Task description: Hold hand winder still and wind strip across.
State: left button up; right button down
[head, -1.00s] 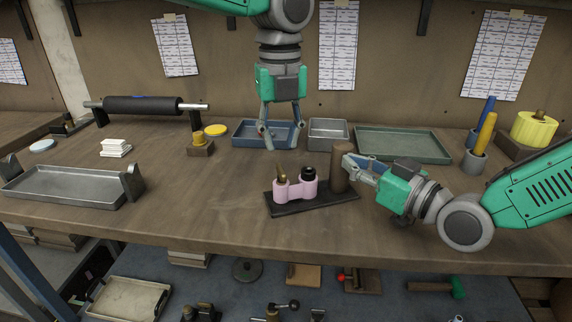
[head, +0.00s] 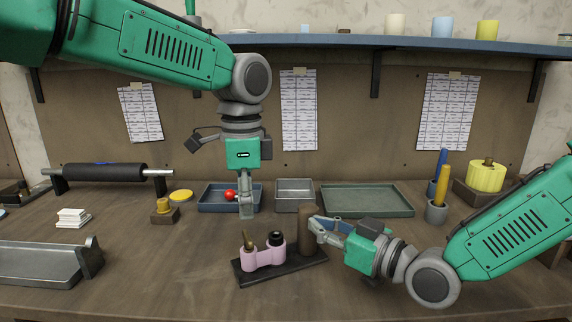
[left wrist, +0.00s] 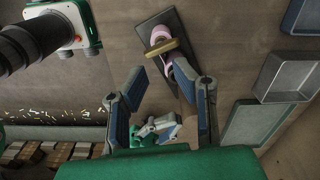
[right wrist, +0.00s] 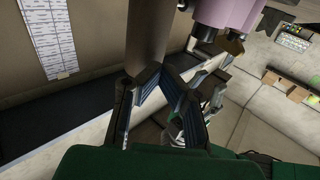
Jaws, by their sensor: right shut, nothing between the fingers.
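The hand winder has a dark base (head: 242,274) and an upright brown wooden post (head: 305,232) at its right end.
Behind stand a blue tray (head: 209,207), a grey tray (head: 294,208) and a green tray (head: 366,213). A red ball (head: 229,194) shows at the blue tray. A black roller (head: 105,172) lies at the back left.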

aim_at(248, 235)
pick_arm(q)
jog(key=n, duration=0.4)
jog(key=shift+r+n, duration=0.1)
jog(key=shift+n, duration=0.3)
jog(key=n, duration=0.4)
jog(key=shift+r+n, duration=0.1)
jog(key=shift+n, duration=0.2)
jog(key=n, duration=0.4)
jog(key=shift+n, duration=0.3)
jog(key=n, duration=0.6)
jog(key=shift+w+r, duration=0.1)
jog(key=shift+r, duration=0.1)
jog(key=shift+f, duration=3.5)
grip_shut()
